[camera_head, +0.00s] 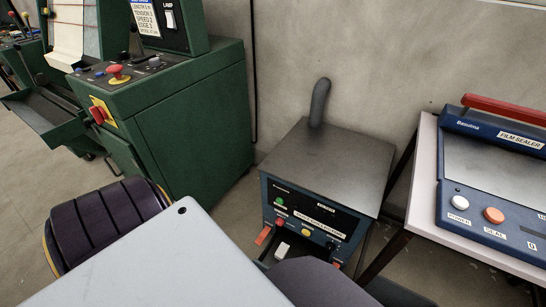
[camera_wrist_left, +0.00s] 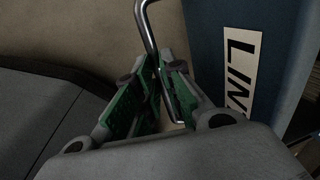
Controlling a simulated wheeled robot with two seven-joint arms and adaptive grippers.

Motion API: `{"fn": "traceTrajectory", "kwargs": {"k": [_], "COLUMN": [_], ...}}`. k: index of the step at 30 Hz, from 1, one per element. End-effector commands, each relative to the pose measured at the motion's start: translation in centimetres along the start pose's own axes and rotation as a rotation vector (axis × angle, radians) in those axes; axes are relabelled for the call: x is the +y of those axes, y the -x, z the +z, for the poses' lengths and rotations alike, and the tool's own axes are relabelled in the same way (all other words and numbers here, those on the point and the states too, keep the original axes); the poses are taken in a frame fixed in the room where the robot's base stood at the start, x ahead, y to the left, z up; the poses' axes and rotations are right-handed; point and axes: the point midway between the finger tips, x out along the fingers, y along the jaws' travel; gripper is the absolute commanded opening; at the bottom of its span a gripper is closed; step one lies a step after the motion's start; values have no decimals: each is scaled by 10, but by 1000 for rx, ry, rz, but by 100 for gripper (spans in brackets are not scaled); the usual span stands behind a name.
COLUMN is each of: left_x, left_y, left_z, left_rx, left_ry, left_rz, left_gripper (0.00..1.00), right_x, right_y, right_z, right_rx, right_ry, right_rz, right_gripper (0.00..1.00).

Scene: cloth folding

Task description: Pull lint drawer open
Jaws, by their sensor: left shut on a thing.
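In the left wrist view, a bent metal bar handle (camera_wrist_left: 147,25) comes down from the top and passes between the green-padded fingers of my left gripper (camera_wrist_left: 161,68). The fingers are shut on the handle. To its right is a dark blue panel (camera_wrist_left: 205,40) with a pale label (camera_wrist_left: 239,75) whose visible letters read "LIN"; the rest is cut off. How far the drawer stands out cannot be told from this view. The head view shows neither the handle nor either gripper.
In the head view, a green machine (camera_head: 205,120) stands at left. A grey-topped box with buttons (camera_head: 330,165) is in the middle. A blue film sealer (camera_head: 490,185) sits on a pale table (camera_head: 425,160) at right. Bare floor (camera_head: 225,225) shows between the machines.

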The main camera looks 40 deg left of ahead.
Motion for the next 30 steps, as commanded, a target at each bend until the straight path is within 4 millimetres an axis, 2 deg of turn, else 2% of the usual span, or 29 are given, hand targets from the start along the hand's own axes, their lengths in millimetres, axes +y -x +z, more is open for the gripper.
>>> {"fn": "traceTrajectory", "kwargs": {"k": [5,6,11,30], "left_x": [2,2,1,0], "left_y": [0,0,0,6], "left_z": [-1,-1,-1,1], "left_rx": [1,1,1,-1], "left_ry": [0,0,0,0], "left_rz": [2,2,1,0], "left_gripper": [0,13,32,32], "right_x": [0,0,0,0], "right_y": [-1,-1,-1,0], "right_z": [0,0,-1,-1], "right_rx": [-1,-1,-1,0], "right_ry": [0,0,0,2], "right_rz": [1,1,1,1], "right_gripper": [40,40,40,40]}}
